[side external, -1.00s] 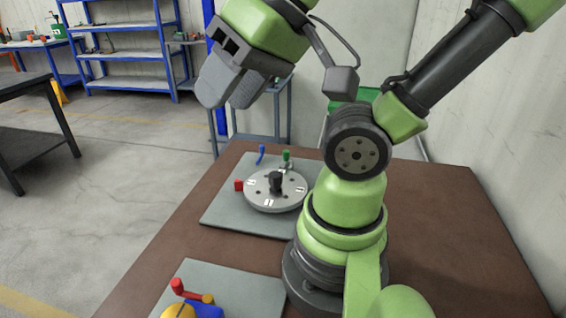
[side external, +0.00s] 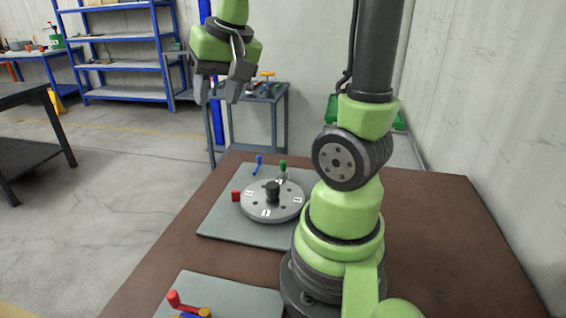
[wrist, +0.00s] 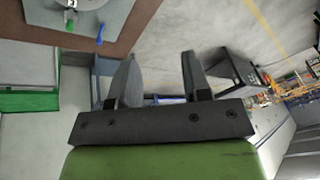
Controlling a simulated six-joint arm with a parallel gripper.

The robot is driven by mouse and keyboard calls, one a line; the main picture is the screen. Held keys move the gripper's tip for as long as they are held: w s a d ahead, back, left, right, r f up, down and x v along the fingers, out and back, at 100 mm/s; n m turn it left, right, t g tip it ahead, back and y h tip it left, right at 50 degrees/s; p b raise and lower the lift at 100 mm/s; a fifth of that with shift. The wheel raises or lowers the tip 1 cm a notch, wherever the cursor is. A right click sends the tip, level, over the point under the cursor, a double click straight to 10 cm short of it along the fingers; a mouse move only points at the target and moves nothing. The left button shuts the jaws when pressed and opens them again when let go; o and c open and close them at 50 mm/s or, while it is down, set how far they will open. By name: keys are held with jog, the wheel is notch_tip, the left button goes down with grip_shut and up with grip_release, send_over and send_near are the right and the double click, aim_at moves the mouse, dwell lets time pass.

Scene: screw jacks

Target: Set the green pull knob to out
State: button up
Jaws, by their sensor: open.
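The green pull knob (side external: 282,165) stands at the back of a grey plate (side external: 228,228) on the brown table, just behind a round grey dial. In the wrist view the green knob (wrist: 70,26) shows at the top left, beside a blue lever (wrist: 100,34). How far the knob is pulled out cannot be told. My gripper (side external: 217,98) is open and empty, pointing down, above and to the left of the plate in the side view. It is well apart from the knob. Its two fingers (wrist: 158,75) frame only distant floor in the wrist view.
The round dial (side external: 288,212) with a black hub, a red block (side external: 236,196) and the blue lever (side external: 258,163) are near the knob. A second plate (side external: 245,296) with a red-ended handle (side external: 173,298) lies in front. The table (side external: 440,240) is bare on the right.

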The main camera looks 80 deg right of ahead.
jog(key=s+d+f+m+g, duration=0.1)
jog(key=d+f+m, duration=0.1)
jog(key=d+f, duration=0.3)
jog(key=s+d+f+m+g, duration=0.1)
jog(key=d+f+m+g, duration=0.15)
jog(key=d, duration=0.55)
jog(key=m+y, duration=0.1)
send_near(283, 161)
jog(key=shift+w+a+f, duration=0.1)
jog(key=shift+w, duration=0.1)
jog(key=shift+s+f, duration=0.1)
jog(key=shift+f, duration=0.25)
notch_tip(283, 161, down, 9)
jog(key=shift+f, duration=0.15)
